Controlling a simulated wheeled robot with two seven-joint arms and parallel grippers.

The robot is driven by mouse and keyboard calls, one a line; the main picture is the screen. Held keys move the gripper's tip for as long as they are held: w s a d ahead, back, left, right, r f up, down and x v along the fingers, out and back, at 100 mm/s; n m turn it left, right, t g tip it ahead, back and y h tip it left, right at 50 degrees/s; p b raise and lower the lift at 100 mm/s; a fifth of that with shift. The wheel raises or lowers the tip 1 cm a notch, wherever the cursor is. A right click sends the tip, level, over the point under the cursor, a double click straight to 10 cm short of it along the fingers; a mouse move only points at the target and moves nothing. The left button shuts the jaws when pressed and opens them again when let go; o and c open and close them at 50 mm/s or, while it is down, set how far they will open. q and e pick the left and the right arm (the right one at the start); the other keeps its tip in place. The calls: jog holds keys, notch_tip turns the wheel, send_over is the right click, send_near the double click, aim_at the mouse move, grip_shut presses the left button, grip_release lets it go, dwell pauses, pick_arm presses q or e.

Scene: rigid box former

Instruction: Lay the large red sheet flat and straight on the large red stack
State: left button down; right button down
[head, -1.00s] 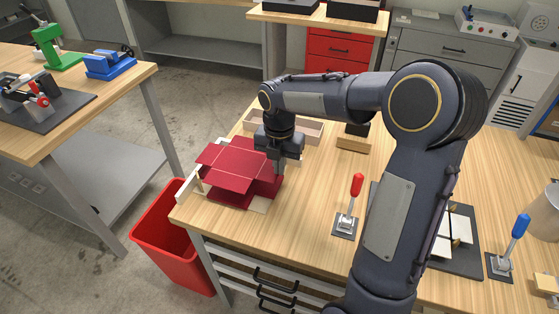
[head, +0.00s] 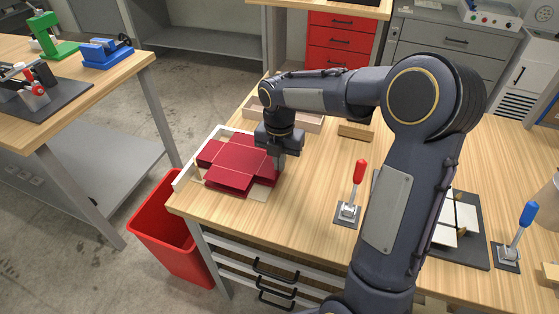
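The large red sheet (head: 240,158), a cross-shaped blank with crease lines, lies nearly level at the left end of the wooden table. My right gripper (head: 278,161) is at its right edge, pointing down, and appears shut on it; the fingertips are partly hidden. The large red stack (head: 265,182) is directly under the sheet and mostly covered by it. Its red edge shows at the lower right. I cannot tell whether the sheet fully touches the stack. My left gripper is not in view.
A white corner fence (head: 183,178) borders the stack on the left and back. A wooden tray (head: 310,122) stands behind my gripper. A red-handled lever (head: 352,195) and a blue-handled lever (head: 515,240) stand to the right. A red bin (head: 170,235) is below the table's left edge.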

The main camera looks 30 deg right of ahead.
jog(key=shift+f+b, duration=0.7)
jog(key=shift+f, duration=0.5)
dwell(0.4)
jog(key=c, duration=2.1)
grip_release()
jog(key=o, duration=0.5)
